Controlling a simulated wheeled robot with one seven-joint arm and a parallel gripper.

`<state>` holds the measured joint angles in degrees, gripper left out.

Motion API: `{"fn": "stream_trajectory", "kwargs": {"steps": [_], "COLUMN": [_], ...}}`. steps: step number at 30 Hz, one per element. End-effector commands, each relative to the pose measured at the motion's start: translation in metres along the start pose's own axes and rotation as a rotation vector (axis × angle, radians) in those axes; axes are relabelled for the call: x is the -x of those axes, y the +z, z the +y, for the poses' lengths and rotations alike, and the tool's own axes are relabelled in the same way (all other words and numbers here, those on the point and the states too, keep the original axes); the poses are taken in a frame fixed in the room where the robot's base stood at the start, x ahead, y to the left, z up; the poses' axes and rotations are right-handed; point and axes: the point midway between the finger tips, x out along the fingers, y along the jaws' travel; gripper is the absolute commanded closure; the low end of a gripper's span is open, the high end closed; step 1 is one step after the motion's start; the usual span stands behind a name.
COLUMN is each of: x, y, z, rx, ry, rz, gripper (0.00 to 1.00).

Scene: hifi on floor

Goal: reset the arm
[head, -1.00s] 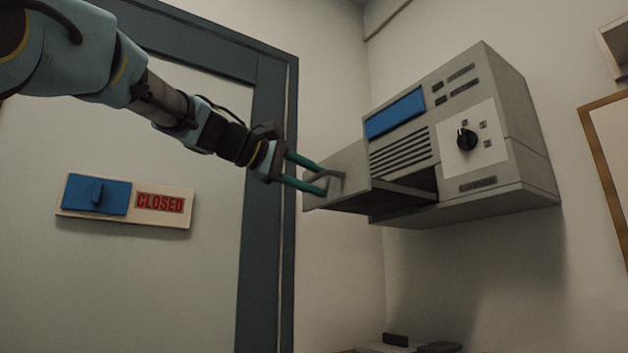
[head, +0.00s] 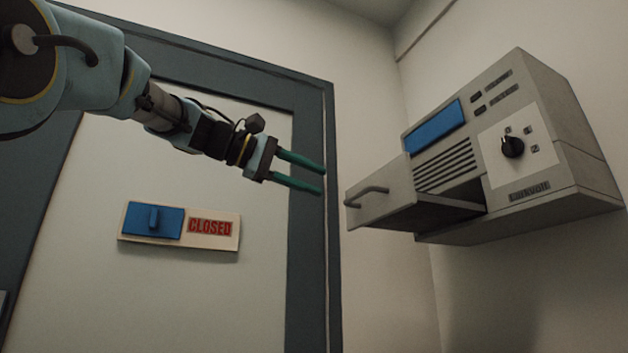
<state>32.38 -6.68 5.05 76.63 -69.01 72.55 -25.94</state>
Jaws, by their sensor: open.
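My gripper (head: 321,181) is in the middle of the head view with its two teal fingers apart and nothing between them. It points right, toward the drawer, with a clear gap between the fingertips and the drawer handle (head: 367,196). My arm comes in from the upper left. The drawer (head: 385,209) stands pulled out from the grey wall-mounted unit (head: 550,110). The unit has a blue panel, slots and a black knob (head: 512,146).
A door with a dark frame (head: 309,240) stands behind my arm. It bears a plate with a blue slider (head: 154,220) and a red "CLOSED" sign (head: 210,227). The space below my gripper looks free.

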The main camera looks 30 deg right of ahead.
Motion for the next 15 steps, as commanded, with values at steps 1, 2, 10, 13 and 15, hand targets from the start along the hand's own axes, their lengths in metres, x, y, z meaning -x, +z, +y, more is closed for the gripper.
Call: {"fn": "stream_trajectory", "kwargs": {"steps": [1, 2, 10, 13, 15], "x": [0.0, 0.0, -0.001, -0.002, -0.004], "y": [0.0, 0.0, -0.001, -0.009, -0.025], "z": [0.0, 0.0, -0.001, -0.01, -0.03], "rx": [0.0, 0.0, 0.0, 0.009, 0.022], "ry": [0.0, 0.0, -0.001, -0.018, -0.053], "rz": [0.0, 0.0, 0.001, 0.021, 0.054], "gripper": [0.56, 0.56, 0.56, 0.56, 0.56]}}
